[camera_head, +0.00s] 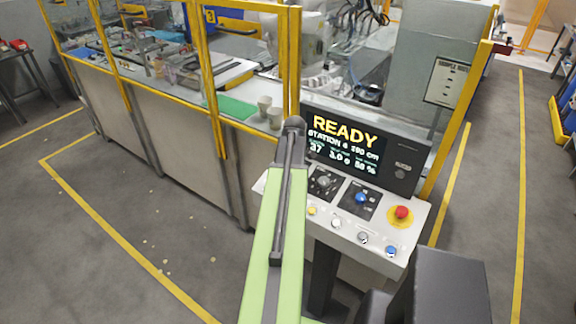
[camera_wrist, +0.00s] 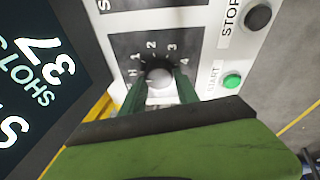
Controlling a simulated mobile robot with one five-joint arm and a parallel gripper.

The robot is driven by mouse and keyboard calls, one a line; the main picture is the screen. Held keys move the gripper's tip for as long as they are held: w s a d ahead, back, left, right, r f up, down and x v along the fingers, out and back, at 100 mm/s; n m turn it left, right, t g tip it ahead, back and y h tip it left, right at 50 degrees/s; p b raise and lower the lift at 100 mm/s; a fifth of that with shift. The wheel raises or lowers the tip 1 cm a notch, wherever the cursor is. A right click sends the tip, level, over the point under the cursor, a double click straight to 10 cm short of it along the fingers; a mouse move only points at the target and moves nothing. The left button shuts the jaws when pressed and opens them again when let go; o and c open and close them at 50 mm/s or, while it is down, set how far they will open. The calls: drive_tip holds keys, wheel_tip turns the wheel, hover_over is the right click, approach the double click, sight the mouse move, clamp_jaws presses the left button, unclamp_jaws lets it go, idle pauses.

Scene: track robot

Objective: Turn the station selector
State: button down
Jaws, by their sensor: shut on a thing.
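The station selector is a round dial with a pale knob (camera_wrist: 160,76) on a dark plate, marked with numbers 1 to 4 around it in the wrist view. My gripper (camera_wrist: 160,88) has its two green fingers on either side of the knob, shut on it. In the head view my green arm reaches over the left part of the control panel (camera_head: 422,222). It hides my gripper and the place where it holds the knob. The knob's pointing direction cannot be made out.
The screen (camera_head: 345,138) reads READY, with a station line below. A green START button (camera_wrist: 232,81) and a dark STOP button (camera_wrist: 258,17) are close to the dial. A red emergency button (camera_head: 402,212) stands on the panel's right. Yellow fence posts (camera_head: 294,60) rise behind.

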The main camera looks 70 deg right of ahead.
drive_tip(key=shift+w+n, duration=0.15)
drive_tip(key=shift+n, duration=0.15)
drive_tip(key=c, duration=1.3)
unclamp_jaws()
drive_tip(key=shift+c, duration=0.2)
drive_tip(key=o, duration=0.4)
drive_tip(key=shift+w+f, duration=0.1)
drive_tip(key=shift+o, duration=0.2)
drive_tip(key=p+v, duration=1.6)
drive_tip(key=v, duration=0.1)
drive_tip(key=shift+s+r, duration=0.2)
drive_tip(key=shift+r, duration=0.1)
